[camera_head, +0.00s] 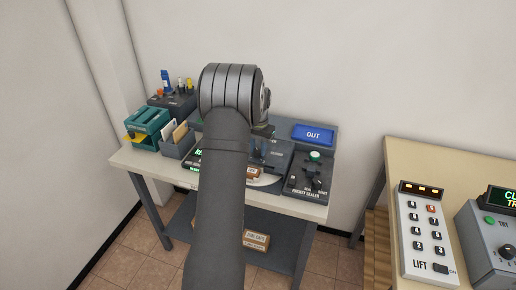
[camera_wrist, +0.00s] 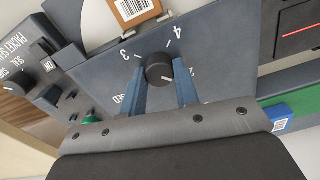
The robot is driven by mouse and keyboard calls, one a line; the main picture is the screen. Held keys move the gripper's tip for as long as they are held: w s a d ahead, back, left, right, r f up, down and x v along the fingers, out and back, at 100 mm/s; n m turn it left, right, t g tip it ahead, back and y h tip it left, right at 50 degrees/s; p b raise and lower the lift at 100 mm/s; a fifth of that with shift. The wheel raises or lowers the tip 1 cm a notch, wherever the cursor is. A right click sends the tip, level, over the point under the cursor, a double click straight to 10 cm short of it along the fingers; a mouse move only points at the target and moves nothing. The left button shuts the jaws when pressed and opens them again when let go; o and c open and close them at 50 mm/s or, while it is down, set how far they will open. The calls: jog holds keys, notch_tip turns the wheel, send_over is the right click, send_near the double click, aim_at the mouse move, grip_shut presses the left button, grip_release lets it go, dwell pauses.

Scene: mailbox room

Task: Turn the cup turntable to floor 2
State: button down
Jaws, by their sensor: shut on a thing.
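In the wrist view a round black knob (camera_wrist: 159,69) sits on a dark grey sloped panel, with printed numbers around it. A "3" and a "4" read clearly; other marks near the fingers are partly hidden. A light mark on the knob's upper right side seems to face between the "4" and the right finger. My gripper (camera_wrist: 160,84) is shut on the knob, one blue finger on each side. A pale round disc (camera_wrist: 93,22) lies beyond the panel, with a brown barcoded box (camera_wrist: 135,10) at it. In the head view my arm hides most of the panel.
A packet sealer (camera_head: 306,177) stands right of the panel and a blue OUT tray (camera_head: 314,134) behind it. A teal device (camera_head: 149,122) and a letter holder (camera_head: 178,141) stand left. A LIFT keypad (camera_head: 426,236) is on the separate right table.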

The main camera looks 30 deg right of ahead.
aim_at(259, 150)
jog(key=c, duration=1.1)
grip_release()
notch_tip(259, 150, up, 18)
jog(key=shift+f, duration=0.25)
jog(key=shift+s, duration=0.1)
notch_tip(259, 150, down, 18)
jog(key=shift+r, duration=0.25)
jog(key=shift+r, duration=0.1)
